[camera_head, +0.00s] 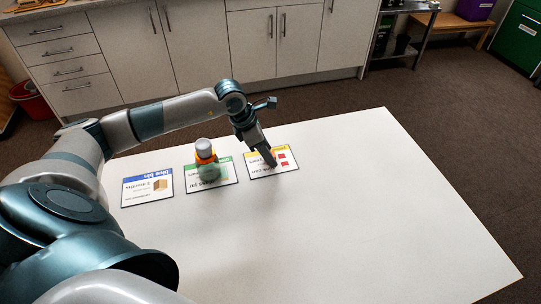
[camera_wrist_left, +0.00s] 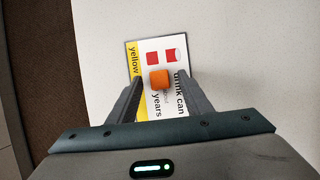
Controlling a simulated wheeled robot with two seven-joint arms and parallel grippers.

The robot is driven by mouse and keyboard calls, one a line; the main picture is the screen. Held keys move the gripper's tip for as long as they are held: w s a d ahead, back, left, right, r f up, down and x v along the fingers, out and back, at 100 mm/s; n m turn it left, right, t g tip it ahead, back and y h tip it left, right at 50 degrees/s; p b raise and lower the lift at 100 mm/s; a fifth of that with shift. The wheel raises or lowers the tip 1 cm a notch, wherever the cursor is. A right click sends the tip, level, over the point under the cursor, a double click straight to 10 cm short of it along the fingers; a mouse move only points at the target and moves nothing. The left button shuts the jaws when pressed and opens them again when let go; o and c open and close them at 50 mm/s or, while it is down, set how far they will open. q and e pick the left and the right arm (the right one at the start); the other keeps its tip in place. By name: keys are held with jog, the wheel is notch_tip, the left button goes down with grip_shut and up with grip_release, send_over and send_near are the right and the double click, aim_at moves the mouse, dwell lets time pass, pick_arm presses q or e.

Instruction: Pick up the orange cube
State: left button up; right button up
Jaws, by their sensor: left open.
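The orange cube (camera_wrist_left: 160,79) is in the left wrist view, over the yellow-striped card (camera_wrist_left: 133,50). I cannot tell its exact height above the card. My left gripper (camera_wrist_left: 162,84) is open, with one finger on each side of the cube and gaps showing between. In the head view my left gripper (camera_head: 269,157) reaches down over the yellow-striped card (camera_head: 290,168) and hides the cube. My right gripper is in neither view.
A green-striped card (camera_head: 226,178) holds a jar (camera_head: 206,153) with a grey lid and orange band, close left of my gripper. A blue-striped card (camera_head: 135,189) lies farther left. The white table (camera_head: 380,210) is clear to the right and front.

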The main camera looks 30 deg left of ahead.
pick_arm(q)
jog(key=shift+w+f, duration=0.1)
jog(key=shift+f, duration=0.15)
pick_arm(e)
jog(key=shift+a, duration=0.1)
pick_arm(q)
jog(key=c, duration=1.1)
